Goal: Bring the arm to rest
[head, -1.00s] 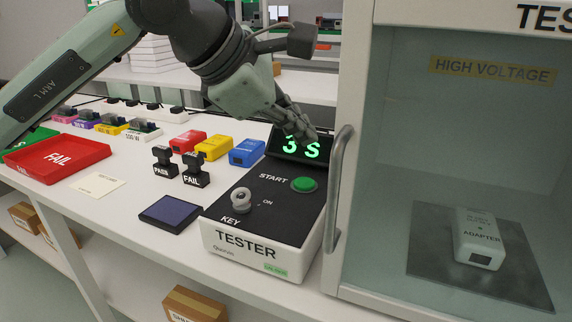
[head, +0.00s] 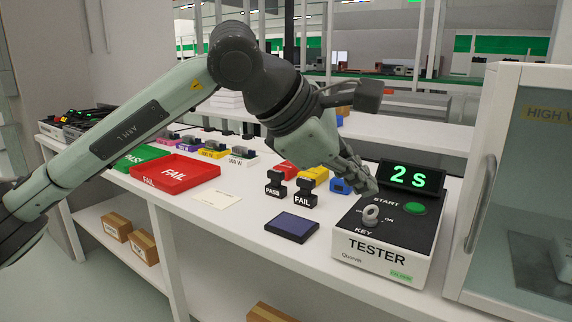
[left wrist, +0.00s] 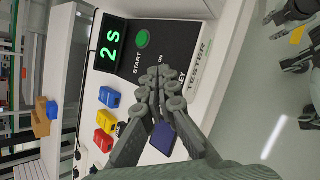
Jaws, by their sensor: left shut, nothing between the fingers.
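My left gripper (head: 368,190) is shut and empty, with its fingers pointing down and right, over the tester (head: 388,252) in the head view. It covers part of the tester's top between the key switch (head: 371,215) and the display (head: 411,178). The display reads "2 s" in green. In the left wrist view my left gripper (left wrist: 160,82) has its fingers together with nothing between them. The green START button (left wrist: 143,39) is beside the fingertips there. Whether the fingers touch the tester I cannot tell.
A glass-fronted cabinet (head: 520,85) with a vertical handle (head: 481,203) stands close on the right. PASS and FAIL stamps (head: 305,193), an ink pad (head: 292,227) and a red FAIL tray (head: 175,174) are on the bench. Clear bench lies around the pale card (head: 217,199).

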